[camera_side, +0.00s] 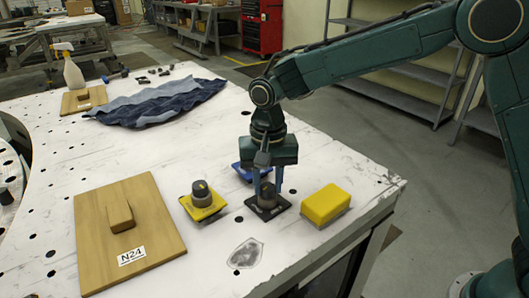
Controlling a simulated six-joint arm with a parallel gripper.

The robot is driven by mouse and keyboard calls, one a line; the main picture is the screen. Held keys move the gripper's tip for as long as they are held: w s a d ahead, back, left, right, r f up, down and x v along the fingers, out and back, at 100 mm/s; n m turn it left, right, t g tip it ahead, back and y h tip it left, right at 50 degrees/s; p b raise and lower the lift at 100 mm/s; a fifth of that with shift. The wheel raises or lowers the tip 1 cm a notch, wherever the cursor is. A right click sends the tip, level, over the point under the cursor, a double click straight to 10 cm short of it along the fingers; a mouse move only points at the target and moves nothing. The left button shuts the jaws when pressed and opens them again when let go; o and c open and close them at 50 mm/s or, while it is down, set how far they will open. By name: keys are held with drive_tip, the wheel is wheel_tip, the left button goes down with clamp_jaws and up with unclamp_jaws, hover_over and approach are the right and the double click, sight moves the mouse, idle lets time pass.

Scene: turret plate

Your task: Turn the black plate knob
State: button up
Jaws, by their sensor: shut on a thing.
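The black plate (256,211) lies on the white table, with its knob (267,197) upright in the middle. My gripper (267,188) points straight down over it, its two fingers on either side of the knob and shut on it. The fingers cover part of the knob, so any mark on its top is hidden.
A yellow plate with a knob (201,201) is just left. A blue plate (243,172) is close behind. A yellow block (325,205) is to the right, near the table edge. A wooden board (157,252) labelled N24 lies at front left. Denim cloth (155,101) lies behind.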

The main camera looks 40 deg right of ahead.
drive_tip(key=n, duration=1)
drive_tip(key=shift+n, duration=2.4)
drive_tip(key=o, duration=1)
drive_tip(key=shift+r, duration=0.1)
